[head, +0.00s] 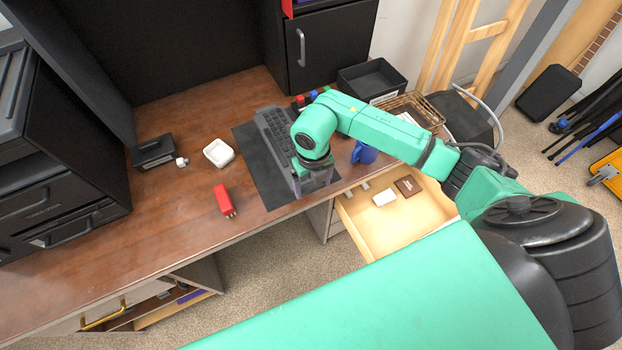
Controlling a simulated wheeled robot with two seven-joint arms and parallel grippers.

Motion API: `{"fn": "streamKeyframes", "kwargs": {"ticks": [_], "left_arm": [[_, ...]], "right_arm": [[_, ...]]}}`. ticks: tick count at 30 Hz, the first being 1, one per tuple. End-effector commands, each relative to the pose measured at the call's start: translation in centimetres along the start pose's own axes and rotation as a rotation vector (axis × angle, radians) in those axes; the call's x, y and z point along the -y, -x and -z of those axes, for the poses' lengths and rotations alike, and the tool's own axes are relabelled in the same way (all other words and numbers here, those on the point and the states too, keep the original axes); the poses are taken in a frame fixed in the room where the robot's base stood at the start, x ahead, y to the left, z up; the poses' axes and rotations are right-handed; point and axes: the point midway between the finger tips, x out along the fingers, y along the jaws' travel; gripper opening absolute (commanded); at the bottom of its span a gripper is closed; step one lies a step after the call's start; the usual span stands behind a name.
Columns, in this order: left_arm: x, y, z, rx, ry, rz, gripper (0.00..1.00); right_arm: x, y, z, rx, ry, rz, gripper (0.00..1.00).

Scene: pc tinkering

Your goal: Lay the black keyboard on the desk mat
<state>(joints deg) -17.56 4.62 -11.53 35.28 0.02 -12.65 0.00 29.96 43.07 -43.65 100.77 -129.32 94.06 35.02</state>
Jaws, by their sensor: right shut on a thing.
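The black keyboard (275,131) is over the dark desk mat (252,162) on the wooden desk, its long side running from the back toward the front edge. My right gripper (316,178) is shut on the keyboard near its front right side, pointing down. The arm hides part of the keyboard and the mat's right side. I cannot tell whether the keyboard touches the mat or is held slightly above it. My left gripper is not in view.
A red object (224,201), a white dish (218,153) and a small black box (153,151) lie left of the mat. A blue mug (363,152) stands to the right, with a black tray (372,80) behind. An open drawer (397,224) juts out at the front right.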

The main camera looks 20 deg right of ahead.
Motion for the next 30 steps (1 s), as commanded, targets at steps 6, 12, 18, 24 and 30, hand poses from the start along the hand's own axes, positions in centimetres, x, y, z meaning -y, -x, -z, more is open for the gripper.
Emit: {"fn": "streamKeyframes", "kwargs": {"ticks": [6, 12, 18, 24, 30], "left_arm": [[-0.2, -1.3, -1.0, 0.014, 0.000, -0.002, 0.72], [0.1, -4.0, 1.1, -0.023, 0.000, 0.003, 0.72], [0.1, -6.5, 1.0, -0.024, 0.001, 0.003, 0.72], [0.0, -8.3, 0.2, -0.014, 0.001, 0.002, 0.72], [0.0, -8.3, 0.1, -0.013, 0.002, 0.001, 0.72]], "right_arm": [[0.0, -1.2, 0.2, 0.017, -0.006, -0.002, 0.00], [0.0, -4.1, 0.1, 0.017, -0.007, -0.001, 0.00], [0.0, -7.0, 0.1, 0.018, -0.006, -0.001, 0.00], [0.0, -9.1, 0.1, 0.018, -0.007, -0.001, 0.00], [0.0, -9.2, 0.1, 0.018, -0.006, -0.001, 0.00]]}}
